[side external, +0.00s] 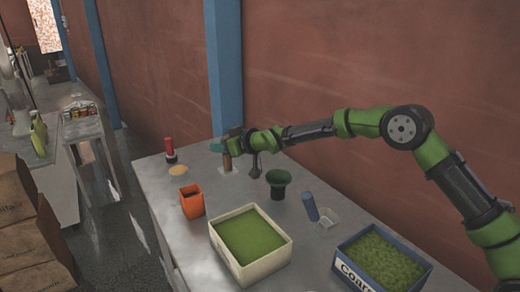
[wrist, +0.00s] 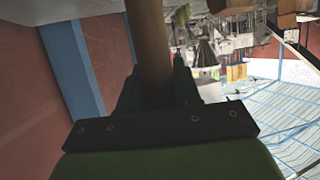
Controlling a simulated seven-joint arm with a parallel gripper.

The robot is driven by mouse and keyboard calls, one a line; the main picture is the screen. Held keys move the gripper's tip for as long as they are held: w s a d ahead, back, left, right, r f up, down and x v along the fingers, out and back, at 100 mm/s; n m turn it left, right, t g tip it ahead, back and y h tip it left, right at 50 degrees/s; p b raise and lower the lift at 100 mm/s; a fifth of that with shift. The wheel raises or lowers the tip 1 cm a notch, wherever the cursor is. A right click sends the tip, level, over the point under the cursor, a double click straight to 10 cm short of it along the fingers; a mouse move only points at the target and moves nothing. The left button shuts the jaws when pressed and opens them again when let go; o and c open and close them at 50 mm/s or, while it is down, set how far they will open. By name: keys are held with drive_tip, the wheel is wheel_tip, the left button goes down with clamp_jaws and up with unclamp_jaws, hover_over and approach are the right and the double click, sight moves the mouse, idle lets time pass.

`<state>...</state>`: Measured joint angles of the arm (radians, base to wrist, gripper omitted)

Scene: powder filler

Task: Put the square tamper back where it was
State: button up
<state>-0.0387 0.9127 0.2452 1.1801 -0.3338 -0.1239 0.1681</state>
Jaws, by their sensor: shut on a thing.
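My gripper (side external: 231,146) is shut on a brown wooden handle (side external: 227,162), which I take to be the square tamper. It hangs roughly upright over the far part of the table, above a pale patch (side external: 230,172). I cannot tell if its lower end touches the table. In the wrist view the wooden handle (wrist: 150,45) runs up between the dark fingers (wrist: 158,90). The tamper's square end is not clear in either view. A small teal shape (side external: 217,147) shows beside the fingertips.
A red-handled tool (side external: 170,150), orange box (side external: 192,203), dark green cup (side external: 278,182), blue cylinder (side external: 310,206) and clear square dish (side external: 328,218) stand on the table (side external: 165,215). A cream bin (side external: 270,265) of green powder and a blue "Coarse" bin (side external: 352,276) stand in front.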

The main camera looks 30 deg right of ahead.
sight(231, 169)
wheel_tip(231, 169, down, 9)
drive_tip(key=shift+r, duration=0.2)
idle(0.3)
drive_tip(key=shift+f, duration=0.2)
drive_tip(key=o, duration=1)
drive_tip(key=shift+s+r, duration=0.2)
drive_tip(key=shift+r, duration=0.1)
drive_tip(key=v, duration=1.1)
drive_tip(key=shift+s+d+r, duration=0.1)
drive_tip(key=shift+s+d, duration=0.05)
drive_tip(key=shift+s, duration=0.1)
